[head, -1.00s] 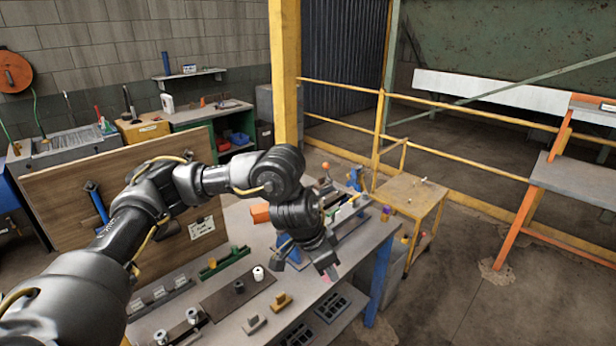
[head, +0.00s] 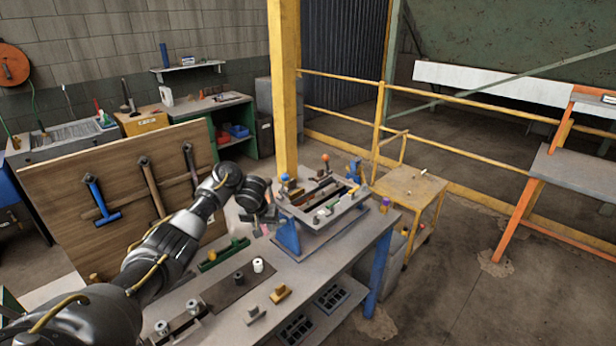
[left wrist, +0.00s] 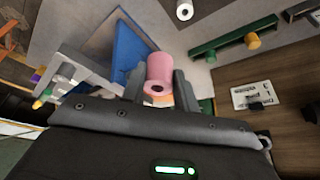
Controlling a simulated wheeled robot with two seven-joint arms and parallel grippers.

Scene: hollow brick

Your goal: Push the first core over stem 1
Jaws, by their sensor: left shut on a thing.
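My left gripper (left wrist: 159,88) is shut on a pink cylinder (left wrist: 160,66) with a hole in its end, which I take for the first core. In the left wrist view the core sits between the two dark fingers. In the head view the left gripper (head: 259,228) is small and partly hidden by its wrist, just left of the grey box-like frame (head: 345,213) on blue supports. Stem 1 cannot be made out for certain; small upright parts show inside the frame. My right gripper is out of view.
The bench holds a dark plate (head: 220,292) with short cylinders, including a white one (head: 258,265), and a green rail (head: 225,255). A wooden board (head: 125,205) with hanging hammers stands at the left. A yellow trolley (head: 408,190) stands right of the bench.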

